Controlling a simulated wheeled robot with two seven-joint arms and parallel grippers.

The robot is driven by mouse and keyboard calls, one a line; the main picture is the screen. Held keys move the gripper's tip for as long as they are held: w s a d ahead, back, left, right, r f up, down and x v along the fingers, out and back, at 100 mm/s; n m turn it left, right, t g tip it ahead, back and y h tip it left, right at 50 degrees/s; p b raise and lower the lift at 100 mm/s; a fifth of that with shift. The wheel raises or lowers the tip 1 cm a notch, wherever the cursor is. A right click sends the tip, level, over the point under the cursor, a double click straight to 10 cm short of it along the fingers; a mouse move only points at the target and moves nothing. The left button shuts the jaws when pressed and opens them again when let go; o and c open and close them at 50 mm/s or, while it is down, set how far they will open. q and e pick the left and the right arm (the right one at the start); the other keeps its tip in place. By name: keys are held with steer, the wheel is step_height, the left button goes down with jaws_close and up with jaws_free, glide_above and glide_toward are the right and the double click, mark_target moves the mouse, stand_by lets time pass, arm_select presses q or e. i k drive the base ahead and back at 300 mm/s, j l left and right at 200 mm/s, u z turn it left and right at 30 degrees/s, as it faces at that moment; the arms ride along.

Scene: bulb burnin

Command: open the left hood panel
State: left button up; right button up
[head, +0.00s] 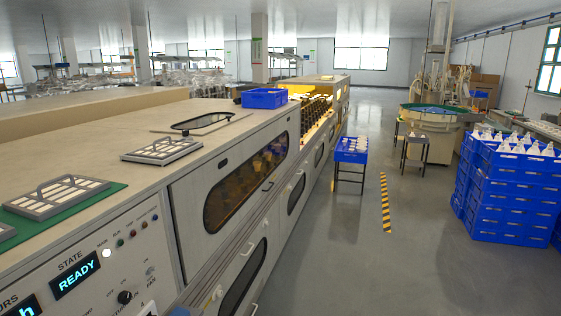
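The left hood panel (187,208) is the large pale panel on the upper front of the long machine, nearest to me in the head view. It looks closed, flush with the machine's face. It has a long rounded amber window (228,195), with rows of bulbs dimly visible behind it. Neither of my grippers is in view.
The machine's control face (110,255) shows a lit READY display (76,275). A blue crate (264,98) and loose grilles (162,150) lie on its top. Stacked blue crates (510,195) stand at right. A blue crate on a stand (351,150) is beyond. The grey aisle floor (350,260) is clear.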

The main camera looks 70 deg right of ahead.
mark_target(191, 194)
steer(key=z, duration=2)
steer(key=i+l+u, duration=0.15)
steer(key=i+l, duration=0.15)
steer(key=i, duration=0.35)
steer(key=i+l+u, duration=0.2)
steer(key=i+l, duration=0.15)
steer(key=i, duration=0.3)
steer(key=i+l+u, duration=0.15)
steer(key=i+l, duration=0.35)
steer(key=i, duration=0.1)
